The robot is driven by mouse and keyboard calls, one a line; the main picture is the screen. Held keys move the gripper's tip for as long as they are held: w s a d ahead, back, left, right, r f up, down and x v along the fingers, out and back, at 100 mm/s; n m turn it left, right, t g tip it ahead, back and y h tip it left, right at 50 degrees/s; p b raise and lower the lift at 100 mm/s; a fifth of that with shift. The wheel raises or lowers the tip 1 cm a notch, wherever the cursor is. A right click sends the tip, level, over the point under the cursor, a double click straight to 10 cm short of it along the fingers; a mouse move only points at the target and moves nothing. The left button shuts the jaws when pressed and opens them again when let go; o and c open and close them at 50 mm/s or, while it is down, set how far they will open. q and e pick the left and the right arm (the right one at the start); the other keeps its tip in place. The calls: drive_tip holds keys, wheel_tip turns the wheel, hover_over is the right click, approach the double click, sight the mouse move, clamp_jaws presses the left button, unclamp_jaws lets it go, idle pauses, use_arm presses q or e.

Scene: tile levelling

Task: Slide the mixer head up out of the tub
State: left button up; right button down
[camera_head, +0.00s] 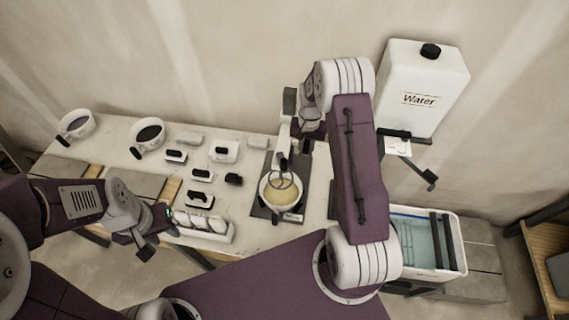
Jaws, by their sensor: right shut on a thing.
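The mixer stand has a dark base plate (257,211) and a pale upright at the back of the worktable. The tub (268,202) stands on the base and holds a beige mix. The mixer head (282,163) is above it, with its looped wire beater reaching down inside the tub's rim. How deep the beater sits in the mix is hard to tell. My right gripper (306,137) is shut at the side of the mixer stand; my arm hides part of the grip. My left gripper (146,246) hangs empty near the front edge of the table, left of the tub; its jaw gap is unclear.
Several small white and dark blocks lie mid-table, with a white rack (205,233) at the front. A water tank (425,85) stands at the right, above a water-filled basin (420,237).

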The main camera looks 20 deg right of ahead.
drive_tip(key=shift+r+p, duration=2.05)
drive_tip(key=shift+r, duration=0.85)
drive_tip(key=c, duration=1.1)
unclamp_jaws()
wheel_tip(320, 180, up, 7)
drive_tip(key=p, duration=0.5)
